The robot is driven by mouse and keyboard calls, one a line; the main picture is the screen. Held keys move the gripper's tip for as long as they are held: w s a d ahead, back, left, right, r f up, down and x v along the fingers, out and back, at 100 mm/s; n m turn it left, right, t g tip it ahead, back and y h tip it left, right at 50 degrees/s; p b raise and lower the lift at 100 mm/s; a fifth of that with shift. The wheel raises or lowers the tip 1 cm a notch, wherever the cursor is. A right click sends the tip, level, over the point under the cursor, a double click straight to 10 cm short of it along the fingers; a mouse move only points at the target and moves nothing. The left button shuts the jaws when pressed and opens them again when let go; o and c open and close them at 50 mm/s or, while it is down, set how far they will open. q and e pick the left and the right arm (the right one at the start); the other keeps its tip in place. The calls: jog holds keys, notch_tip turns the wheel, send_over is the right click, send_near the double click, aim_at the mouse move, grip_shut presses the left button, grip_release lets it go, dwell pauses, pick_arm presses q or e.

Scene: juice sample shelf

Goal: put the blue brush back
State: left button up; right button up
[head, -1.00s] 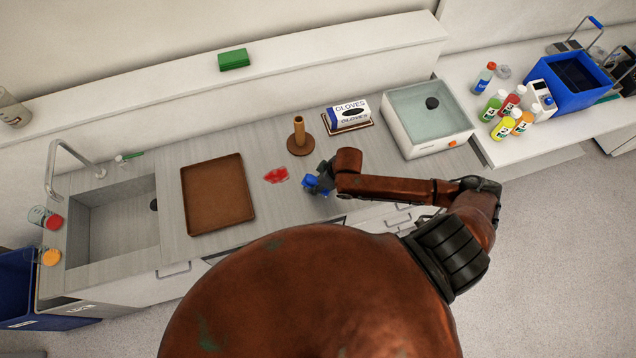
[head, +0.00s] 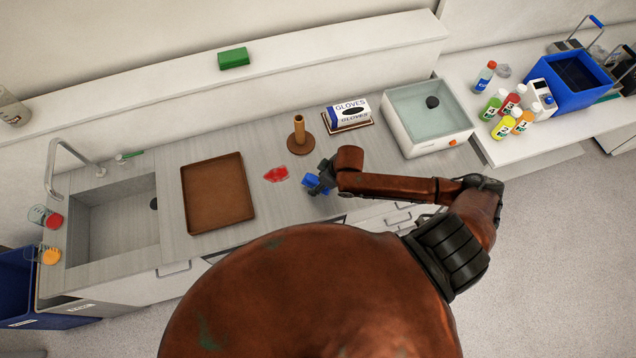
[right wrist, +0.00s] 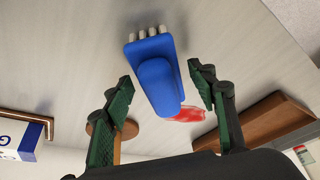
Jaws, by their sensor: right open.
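The blue brush (right wrist: 155,75) lies on the grey counter, with a row of pale bristle tufts at its far end in the right wrist view. In the head view the brush (head: 311,182) is partly hidden by my right gripper (head: 322,180). In the right wrist view my right gripper (right wrist: 165,98) is open, with one finger on each side of the brush's handle end and a gap to both. A red spill (head: 276,174) lies on the counter to the left of the brush. My left gripper is not in view.
A brown tray (head: 218,195) lies left of the spill, beside the sink (head: 120,225). A brown post on a round base (head: 299,138) and a gloves box (head: 348,112) stand behind the brush. A water-filled basin (head: 428,115) is to the right.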

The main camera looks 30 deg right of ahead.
jog(key=v, duration=1.1)
jog(key=shift+r, duration=0.2)
